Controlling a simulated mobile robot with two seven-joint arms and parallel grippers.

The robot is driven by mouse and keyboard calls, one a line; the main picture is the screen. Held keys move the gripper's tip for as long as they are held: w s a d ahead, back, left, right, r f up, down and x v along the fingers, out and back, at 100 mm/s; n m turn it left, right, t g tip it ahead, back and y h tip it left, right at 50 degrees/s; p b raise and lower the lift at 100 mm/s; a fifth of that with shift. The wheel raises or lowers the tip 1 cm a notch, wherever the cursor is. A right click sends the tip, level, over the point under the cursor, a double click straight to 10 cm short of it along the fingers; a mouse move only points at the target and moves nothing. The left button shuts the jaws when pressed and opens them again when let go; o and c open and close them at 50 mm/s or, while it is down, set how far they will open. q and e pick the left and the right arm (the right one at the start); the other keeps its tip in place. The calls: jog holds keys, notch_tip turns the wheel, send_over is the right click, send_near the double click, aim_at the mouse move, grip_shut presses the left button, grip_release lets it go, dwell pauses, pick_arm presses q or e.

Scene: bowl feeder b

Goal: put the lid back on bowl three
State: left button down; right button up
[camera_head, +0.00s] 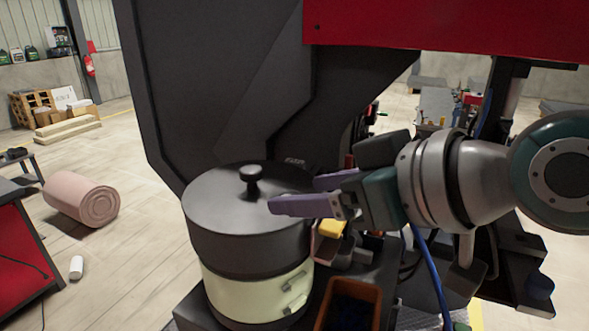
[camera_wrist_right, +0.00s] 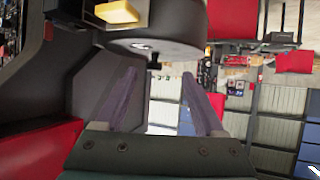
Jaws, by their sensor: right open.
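A round dark grey lid (camera_head: 225,205) with a small black knob (camera_head: 252,178) sits level on top of a cream bowl (camera_head: 232,292), with no gap visible. No number shows on the bowl. My right gripper (camera_head: 297,194) comes in from the right with its purple fingers open and empty. Its fingertips are just right of the knob and apart from it, over the lid's right side. In the right wrist view the knob (camera_wrist_right: 154,65) shows ahead of the open fingers, near the gap between the fingertips (camera_wrist_right: 160,75). My left gripper is not in view.
A large dark machine frame (camera_head: 215,80) with a red beam (camera_head: 450,22) stands behind and above the bowl. An orange-brown bin (camera_head: 348,304) and a yellow block (camera_head: 332,229) are close on the bowl's right. A pink roll (camera_head: 82,199) lies on the floor at left.

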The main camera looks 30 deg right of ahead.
jog(key=s+f+g+h, duration=0.1)
jog(key=s+f+g, duration=0.25)
jog(key=s, duration=0.35)
jog(key=s+f+m+g+h, duration=0.1)
jog(key=s+f+g, duration=0.1)
jog(key=s+f, duration=0.35)
jog(key=s+f+g+h, duration=0.1)
jog(key=s+f+g, duration=0.15)
jog(key=s, duration=0.55)
notch_tip(320, 180, up, 14)
jog(key=p, duration=1.3)
jog(key=shift+d, duration=0.4)
